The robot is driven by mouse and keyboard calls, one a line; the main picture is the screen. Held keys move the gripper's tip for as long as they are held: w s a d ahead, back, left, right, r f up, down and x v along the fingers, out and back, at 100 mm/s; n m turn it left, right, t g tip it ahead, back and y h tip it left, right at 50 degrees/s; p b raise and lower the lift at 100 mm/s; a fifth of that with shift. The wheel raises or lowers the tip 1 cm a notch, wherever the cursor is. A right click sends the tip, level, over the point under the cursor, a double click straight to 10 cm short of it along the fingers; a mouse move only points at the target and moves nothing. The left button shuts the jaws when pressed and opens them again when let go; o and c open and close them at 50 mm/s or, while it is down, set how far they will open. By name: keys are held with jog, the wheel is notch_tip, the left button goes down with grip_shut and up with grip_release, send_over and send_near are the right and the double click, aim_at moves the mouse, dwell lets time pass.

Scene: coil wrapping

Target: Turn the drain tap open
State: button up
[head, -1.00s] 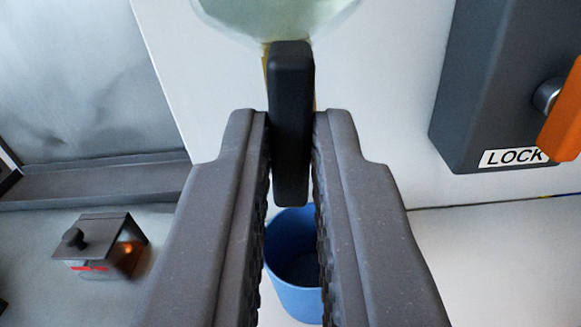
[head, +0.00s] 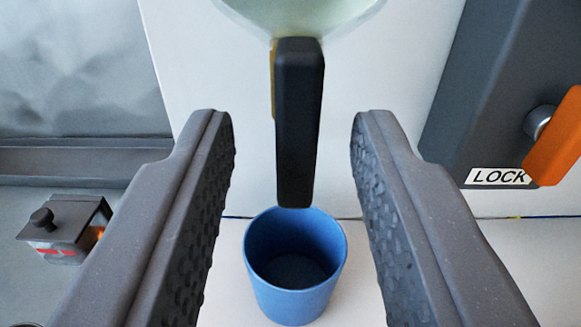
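The drain tap's black lever handle (head: 299,125) hangs straight down in the upper middle of the head view, below a pale translucent bowl (head: 300,12). A strip of brass-coloured tap body (head: 273,85) shows behind its left edge. My gripper (head: 292,150) is open, with one ridged finger on each side of the handle and a clear gap to both. Nothing is held. A blue cup (head: 293,270) stands upright on the white surface below the handle, and its inside looks empty.
At left, a small grey box with a black knob (head: 65,228) sits on a grey surface. A white panel stands behind.

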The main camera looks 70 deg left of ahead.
jog(key=v, duration=1.4)
jog(key=shift+b, duration=0.35)
jog(key=shift+a, duration=0.1)
